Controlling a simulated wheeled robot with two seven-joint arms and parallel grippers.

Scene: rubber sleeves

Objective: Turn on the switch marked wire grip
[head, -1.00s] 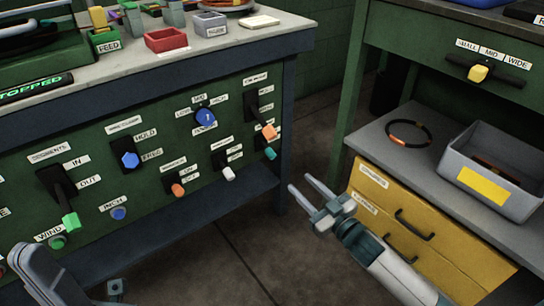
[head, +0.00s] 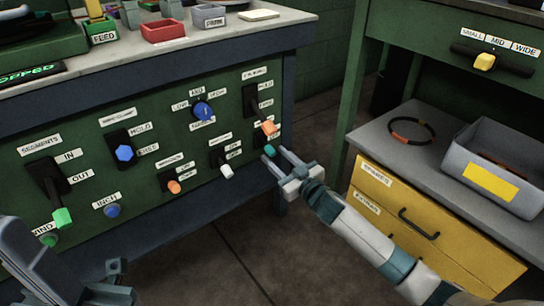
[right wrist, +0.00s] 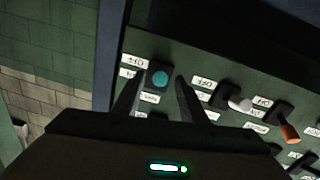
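The green front panel (head: 75,145) holds several labelled switches. A teal-tipped switch (head: 269,149) sits at its lower right end, under the orange-tipped lever; its label is too small to read, so I cannot confirm it is the wire grip switch. My right gripper (head: 275,158) is open, its two fingertips close to the teal tip. In the right wrist view, the teal tip (right wrist: 159,77) shows between and just beyond the open fingers (right wrist: 156,98). Contact cannot be told. Grey parts of my left arm show at the lower left; its finger state is unclear.
An orange-tipped lever (head: 268,128) is just above the teal switch. A white-tipped switch (head: 226,171) and a lower orange-tipped switch (head: 174,187) lie to the left. A yellow drawer unit (head: 408,222) stands right of my right arm. Open floor (head: 225,245) lies below the panel.

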